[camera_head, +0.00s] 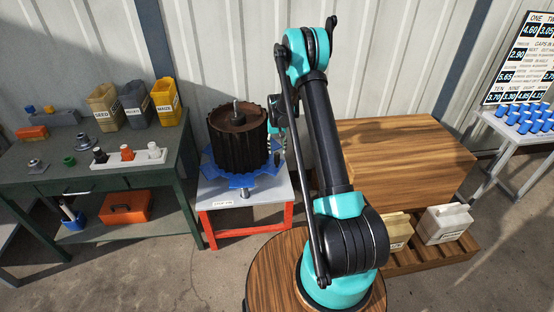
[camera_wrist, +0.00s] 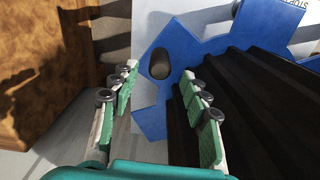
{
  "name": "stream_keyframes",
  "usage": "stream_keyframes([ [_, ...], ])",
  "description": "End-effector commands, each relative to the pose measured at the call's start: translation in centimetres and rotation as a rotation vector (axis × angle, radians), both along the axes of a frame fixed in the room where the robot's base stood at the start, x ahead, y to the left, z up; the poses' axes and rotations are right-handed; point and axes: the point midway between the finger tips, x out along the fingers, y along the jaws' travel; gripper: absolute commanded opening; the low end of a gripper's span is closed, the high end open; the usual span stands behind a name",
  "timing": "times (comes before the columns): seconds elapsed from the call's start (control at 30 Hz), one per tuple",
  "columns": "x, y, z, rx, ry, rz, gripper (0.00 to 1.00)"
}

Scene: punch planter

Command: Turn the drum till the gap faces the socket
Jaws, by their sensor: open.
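The drum (camera_head: 238,142) is black and ribbed with a rusty brown top and a central post. It stands on a blue plate (camera_head: 212,172) with pointed teeth. A grey cylinder (camera_head: 245,193), possibly the socket, sits at the stand's front edge. Which gap between the teeth is meant, I cannot tell. My gripper (camera_head: 277,152) is at the drum's right side, partly hidden by my arm. In the wrist view my gripper (camera_wrist: 165,85) is open, with the ribbed drum wall (camera_wrist: 265,100) close by its right finger. A dark rounded peg (camera_wrist: 160,63) shows beyond the fingertips at the blue plate (camera_wrist: 190,35), apparently ungripped.
The stand (camera_head: 225,203) has a pale top and red legs. A green bench (camera_head: 120,180) with bins and fittings is at left. A wooden box (camera_head: 400,155) is at right, and a table with blue cylinders (camera_head: 520,118) stands farther right.

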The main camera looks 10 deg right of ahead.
Motion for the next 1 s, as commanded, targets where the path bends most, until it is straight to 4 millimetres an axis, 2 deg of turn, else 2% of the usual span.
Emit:
stream_keyframes([
  [0.1, 0.0, 0.0, -2.4, 0.0, 0.0, 0.0, 0.46],
  [0.33, 0.0, 0.0, -5.5, 0.0, 0.0, 0.0, 0.46],
  [0.5, 0.0, 0.0, -6.4, 0.0, 0.0, 0.0, 0.46],
  [0.77, 0.0, 0.0, -6.5, 0.0, 0.0, 0.0, 0.46],
  [1.0, 0.0, 0.0, -6.5, 0.0, 0.0, 0.0, 0.19],
])
